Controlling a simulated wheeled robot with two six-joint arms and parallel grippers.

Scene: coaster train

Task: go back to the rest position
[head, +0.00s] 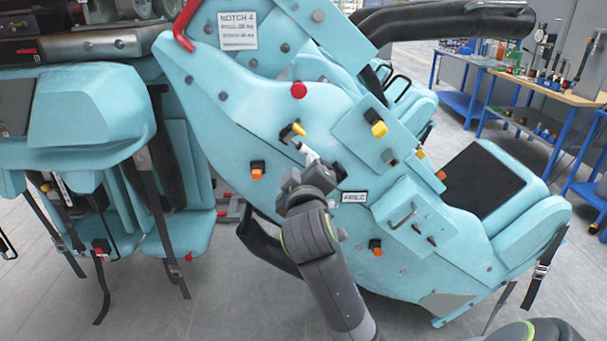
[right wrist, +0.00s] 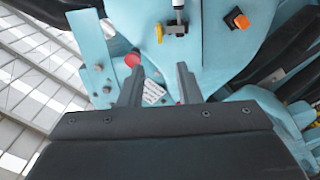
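The light-blue coaster seat unit (head: 260,90) fills the middle of the head view, with a yellow-tipped lever (head: 293,131) on its side panel. My right gripper (head: 318,160) is in front of that panel, just below and right of the lever. In the right wrist view my right gripper (right wrist: 158,88) has its two fingers apart with nothing held between them. The lever's yellow part (right wrist: 159,33) and silver rod (right wrist: 178,8) show beyond the fingertips, outside the gap. Whether a fingertip touches the panel I cannot tell. My left gripper is not in view.
A red knob (head: 299,90), a yellow knob (head: 379,129) and a metal handle (head: 403,217) stick out from the panel. Another seat row (head: 85,115) with hanging straps is at left. Workbenches (head: 540,92) stand at back right. Grey floor (head: 240,300) is open below.

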